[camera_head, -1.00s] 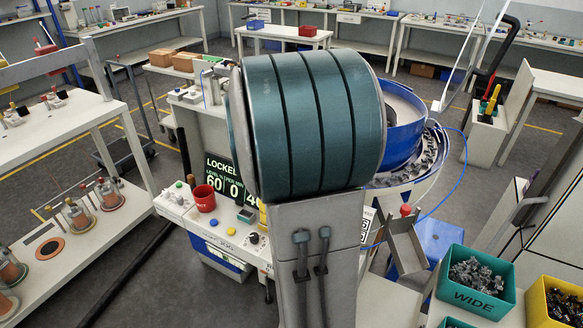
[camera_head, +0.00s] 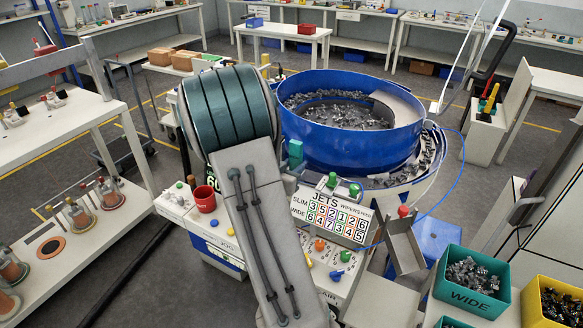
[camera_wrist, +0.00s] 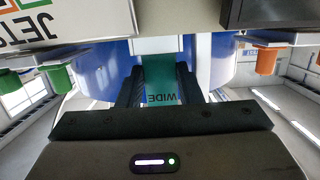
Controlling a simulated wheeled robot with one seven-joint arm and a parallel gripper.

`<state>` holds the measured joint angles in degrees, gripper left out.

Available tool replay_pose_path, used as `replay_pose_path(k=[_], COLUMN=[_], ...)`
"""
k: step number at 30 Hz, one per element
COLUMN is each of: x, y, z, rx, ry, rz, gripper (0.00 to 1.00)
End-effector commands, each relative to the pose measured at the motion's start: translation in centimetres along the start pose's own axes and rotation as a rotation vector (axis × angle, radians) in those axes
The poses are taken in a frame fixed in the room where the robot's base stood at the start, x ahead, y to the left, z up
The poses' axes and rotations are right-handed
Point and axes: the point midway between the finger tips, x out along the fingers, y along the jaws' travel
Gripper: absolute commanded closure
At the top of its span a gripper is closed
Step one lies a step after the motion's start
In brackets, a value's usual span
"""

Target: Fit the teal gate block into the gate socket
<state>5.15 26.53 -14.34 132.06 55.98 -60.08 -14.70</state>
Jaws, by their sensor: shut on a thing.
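In the wrist view, my gripper (camera_wrist: 159,76) is shut on the teal gate block (camera_wrist: 160,88), with one dark finger on each side. The block carries the word WIDE, upside down in this view. Its far end meets a pale part in front of blue surfaces; I cannot tell whether it touches or sits in anything. In the head view, a small teal piece (camera_head: 295,152) shows at the near left side of the blue bowl (camera_head: 350,140); I cannot tell if it is the held block. I cannot make out the gate socket clearly.
A sloped JETS number panel (camera_head: 333,212) stands in front of the bowl, with green and orange knobs around it. A red cup (camera_head: 205,199) stands to the left. A teal WIDE bin (camera_head: 468,285) and a yellow bin (camera_head: 552,304) hold parts at the lower right.

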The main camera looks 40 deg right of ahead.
Motion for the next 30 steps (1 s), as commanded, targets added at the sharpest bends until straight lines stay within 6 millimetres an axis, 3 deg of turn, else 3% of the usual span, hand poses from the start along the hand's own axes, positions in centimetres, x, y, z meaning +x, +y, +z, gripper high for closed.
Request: replay_pose_path(k=[14, 15, 27, 30], x=[0.2, 0.1, 0.0, -1.4], y=[0.0, 0.0, 0.1, -0.1], z=[0.9, 0.7, 0.1, 0.4], rx=[0.001, 0.001, 0.002, 0.003], ry=[0.000, 0.000, 0.000, 0.001], rz=[0.000, 0.000, 0.001, -0.003], gripper=[0.92, 0.59, 0.59, 0.59])
